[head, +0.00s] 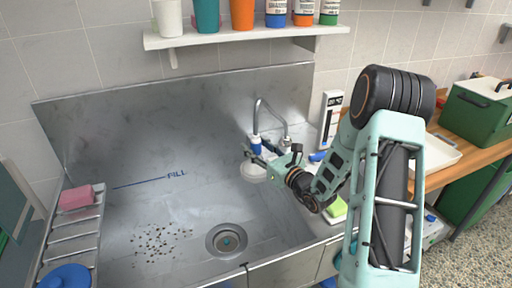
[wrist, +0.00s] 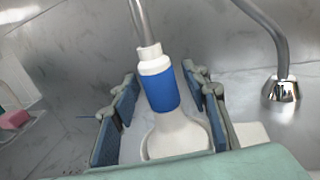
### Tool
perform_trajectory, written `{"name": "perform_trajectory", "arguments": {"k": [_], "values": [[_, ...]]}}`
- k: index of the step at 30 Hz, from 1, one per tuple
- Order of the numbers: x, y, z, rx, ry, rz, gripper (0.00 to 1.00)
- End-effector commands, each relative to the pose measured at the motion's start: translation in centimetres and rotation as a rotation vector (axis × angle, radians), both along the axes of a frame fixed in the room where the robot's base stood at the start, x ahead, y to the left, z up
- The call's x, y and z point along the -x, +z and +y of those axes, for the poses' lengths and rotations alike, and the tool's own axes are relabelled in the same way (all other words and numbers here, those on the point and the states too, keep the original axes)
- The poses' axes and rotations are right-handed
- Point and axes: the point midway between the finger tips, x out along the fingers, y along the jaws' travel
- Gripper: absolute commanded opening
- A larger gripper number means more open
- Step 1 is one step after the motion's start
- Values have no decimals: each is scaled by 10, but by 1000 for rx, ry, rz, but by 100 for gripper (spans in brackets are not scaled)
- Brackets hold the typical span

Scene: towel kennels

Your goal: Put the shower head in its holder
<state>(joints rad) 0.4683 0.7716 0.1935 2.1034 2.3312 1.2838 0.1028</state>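The shower head shows in the wrist view as a white neck, a blue grip (wrist: 160,90) and a flared white head, with a metal hose or tube rising from its top. In the head view its blue grip (head: 255,144) and round white face (head: 254,173) show over the sink's right side. My gripper (wrist: 162,100) is open, with one blue-padded finger on each side of the blue grip. Gaps show between the grip and both pads. In the head view my gripper (head: 265,157) is at the shower head, partly covering it. I cannot make out the holder for certain.
The metal sink (head: 215,205) has dark specks left of its drain (head: 227,241). A chrome base (wrist: 282,90) stands right of the shower head. A shelf (head: 250,36) with cups and bottles hangs above. A pink sponge (head: 76,197) lies on the left rack.

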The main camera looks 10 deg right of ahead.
Motion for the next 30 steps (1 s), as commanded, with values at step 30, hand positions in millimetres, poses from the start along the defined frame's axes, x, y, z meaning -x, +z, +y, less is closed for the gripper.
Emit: {"name": "perform_trajectory", "arguments": {"k": [30], "values": [[105,-1,-51,1,-2,2,43]]}}
